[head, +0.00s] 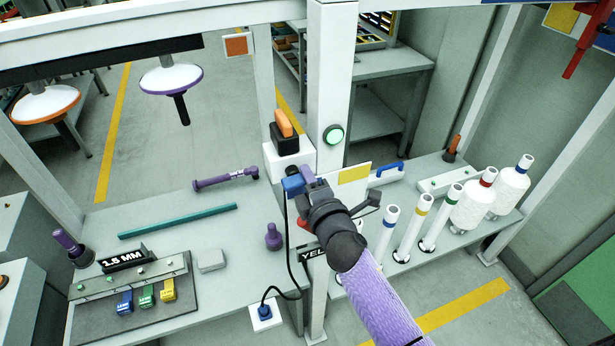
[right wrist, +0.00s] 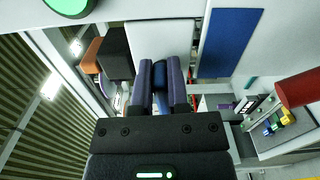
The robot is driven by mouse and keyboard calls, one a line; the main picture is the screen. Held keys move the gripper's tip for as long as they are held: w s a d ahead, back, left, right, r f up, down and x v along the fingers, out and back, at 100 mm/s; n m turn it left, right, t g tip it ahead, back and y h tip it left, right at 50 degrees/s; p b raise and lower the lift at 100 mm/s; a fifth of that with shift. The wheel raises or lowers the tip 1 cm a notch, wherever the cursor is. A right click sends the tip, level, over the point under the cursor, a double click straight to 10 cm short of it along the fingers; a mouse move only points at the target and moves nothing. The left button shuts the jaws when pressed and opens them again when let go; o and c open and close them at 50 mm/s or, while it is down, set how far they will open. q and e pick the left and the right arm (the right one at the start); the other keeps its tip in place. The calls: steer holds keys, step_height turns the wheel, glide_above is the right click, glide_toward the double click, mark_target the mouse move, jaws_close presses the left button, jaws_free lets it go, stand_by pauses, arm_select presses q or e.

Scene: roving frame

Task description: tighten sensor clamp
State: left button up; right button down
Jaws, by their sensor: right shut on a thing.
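A small blue sensor block (head: 292,186) sits beside the white post, with a black cable hanging from it. My right gripper (head: 307,178) reaches it from the right, its arm covered in a purple sleeve. In the right wrist view my purple fingers (right wrist: 160,84) are shut on a blue piece (right wrist: 160,74), which seems to be the sensor. A small red part (head: 303,223) shows just below the gripper; I cannot tell whether it belongs to the clamp. The clamp itself is mostly hidden by my gripper. My left gripper is not in view.
The white post (head: 332,70) carries a lit green button (head: 333,135). The cable runs to a white socket (head: 265,315). A purple tool (head: 226,179), a teal bar (head: 178,221) and a purple knob (head: 273,237) are on the left table. White spools (head: 470,208) stand at right.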

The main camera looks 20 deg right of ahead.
steer(key=shift+f+m, duration=0.2)
steer(key=shift+m, duration=0.4)
steer(key=c, duration=0.6)
jaws_free()
steer(key=s+b, duration=0.1)
steer(key=s, duration=0.9)
steer(key=shift+d, duration=0.15)
